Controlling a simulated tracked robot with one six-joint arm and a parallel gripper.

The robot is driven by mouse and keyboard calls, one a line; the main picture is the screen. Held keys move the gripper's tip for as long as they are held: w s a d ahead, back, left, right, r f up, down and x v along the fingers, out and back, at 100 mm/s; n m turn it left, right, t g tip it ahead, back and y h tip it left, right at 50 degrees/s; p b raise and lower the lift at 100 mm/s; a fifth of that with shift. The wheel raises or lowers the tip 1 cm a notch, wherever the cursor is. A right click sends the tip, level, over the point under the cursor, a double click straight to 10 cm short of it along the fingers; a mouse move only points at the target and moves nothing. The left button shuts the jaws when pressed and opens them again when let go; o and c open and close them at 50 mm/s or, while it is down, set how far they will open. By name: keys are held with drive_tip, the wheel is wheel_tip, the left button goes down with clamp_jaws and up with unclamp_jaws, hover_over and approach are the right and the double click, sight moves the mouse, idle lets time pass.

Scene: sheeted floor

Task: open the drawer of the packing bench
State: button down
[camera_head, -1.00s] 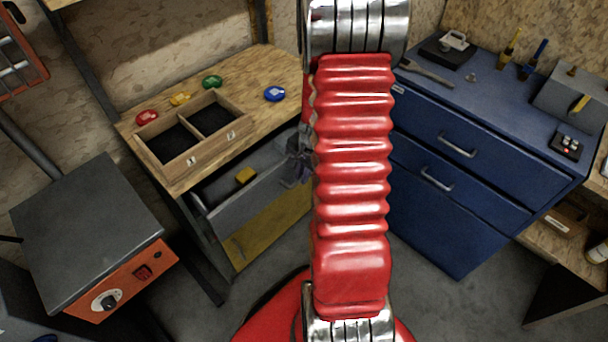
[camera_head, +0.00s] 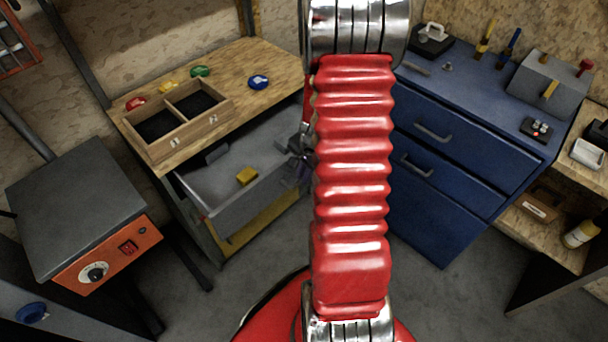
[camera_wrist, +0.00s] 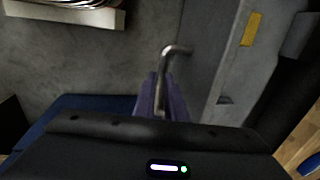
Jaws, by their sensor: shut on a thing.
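The packing bench (camera_head: 272,72) has a wooden top and stands left of my arm in the head view. Its grey drawer (camera_head: 245,203) is pulled partly out, with a yellow block (camera_head: 247,176) inside. My gripper (camera_head: 302,152) is at the drawer's front, partly hidden by my red arm. In the wrist view my gripper (camera_wrist: 162,98) has its purple fingers shut on the metal drawer handle (camera_wrist: 176,49). The handle's bent end shows beyond the fingers. The drawer (camera_wrist: 207,50) and the yellow block (camera_wrist: 251,29) also show there.
A two-part wooden box (camera_head: 180,142) and several coloured pieces lie on the bench top. A grey-topped orange machine (camera_head: 110,258) stands at the left. A blue drawer cabinet (camera_head: 450,135) stands right of my arm. Grey floor (camera_head: 240,285) is bare in front of the bench.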

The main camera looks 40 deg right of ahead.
drive_tip(key=c, duration=1.8)
unclamp_jaws()
drive_tip(key=shift+r, duration=0.1)
drive_tip(key=s+r, duration=0.1)
drive_tip(key=r, duration=0.3)
drive_tip(key=s+r, duration=0.1)
drive_tip(key=r, duration=0.8)
drive_tip(key=shift+s+r, duration=0.1)
drive_tip(key=shift+s, duration=0.3)
